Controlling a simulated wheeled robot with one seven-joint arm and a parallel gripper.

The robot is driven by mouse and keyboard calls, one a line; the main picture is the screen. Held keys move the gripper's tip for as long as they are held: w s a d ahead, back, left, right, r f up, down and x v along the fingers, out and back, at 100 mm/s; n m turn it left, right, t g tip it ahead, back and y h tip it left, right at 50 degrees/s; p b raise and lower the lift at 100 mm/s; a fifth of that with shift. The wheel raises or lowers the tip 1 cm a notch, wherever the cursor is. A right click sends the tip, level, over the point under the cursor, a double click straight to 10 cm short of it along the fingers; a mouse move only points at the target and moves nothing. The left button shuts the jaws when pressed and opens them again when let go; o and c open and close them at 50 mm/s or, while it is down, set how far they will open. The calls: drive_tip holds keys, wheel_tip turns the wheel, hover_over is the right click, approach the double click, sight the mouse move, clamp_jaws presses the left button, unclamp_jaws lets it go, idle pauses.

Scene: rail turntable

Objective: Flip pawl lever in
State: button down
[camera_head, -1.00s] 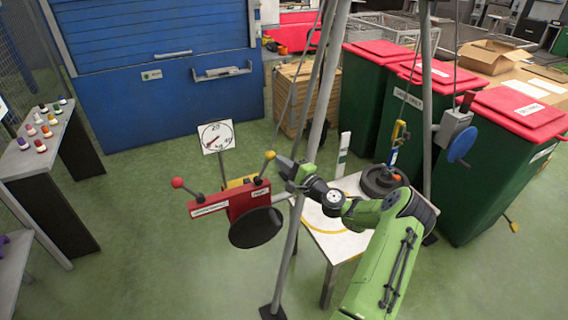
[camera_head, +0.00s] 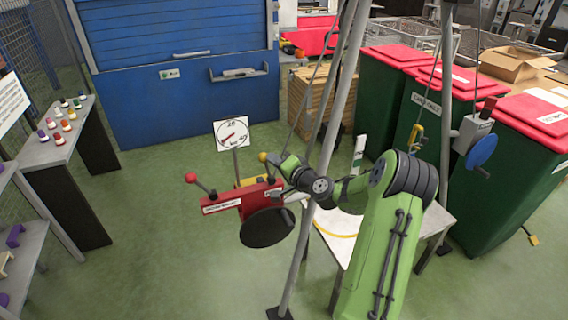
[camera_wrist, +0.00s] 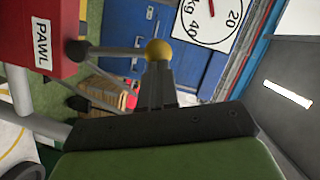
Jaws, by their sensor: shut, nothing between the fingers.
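The pawl lever is a grey rod with a yellow ball knob (camera_head: 263,157), on the right end of the red housing (camera_head: 232,202). In the head view it leans left from its base. The wrist view shows the rod running across to the yellow ball (camera_wrist: 159,50) from the red box marked PAWL (camera_wrist: 38,38). My gripper (camera_head: 272,160) is shut and empty. Its fingertips (camera_wrist: 158,66) are right at the ball, seemingly touching it, not around it. A second lever with a red ball (camera_head: 191,178) stands on the housing's left end.
A dial (camera_head: 232,134) stands behind the housing, and a black disc (camera_head: 267,228) is at its front. Grey tripod legs (camera_head: 325,145) stand close to my arm. A white table (camera_head: 342,246) is to the right. Green floor to the left is clear up to the shelf (camera_head: 62,140).

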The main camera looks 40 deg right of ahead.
sight(265, 164)
drive_tip(key=shift+w+a+f+n+g+h+b, duration=0.15)
drive_tip(key=shift+w+a+n+g+b, duration=0.1)
drive_tip(key=shift+a+n+b, duration=0.4)
drive_tip(key=shift+w+a+f+n+g+h+b, duration=0.15)
drive_tip(key=shift+a+n+b, duration=0.25)
drive_tip(key=shift+a+n, duration=0.4)
drive_tip(key=shift+r, duration=0.1)
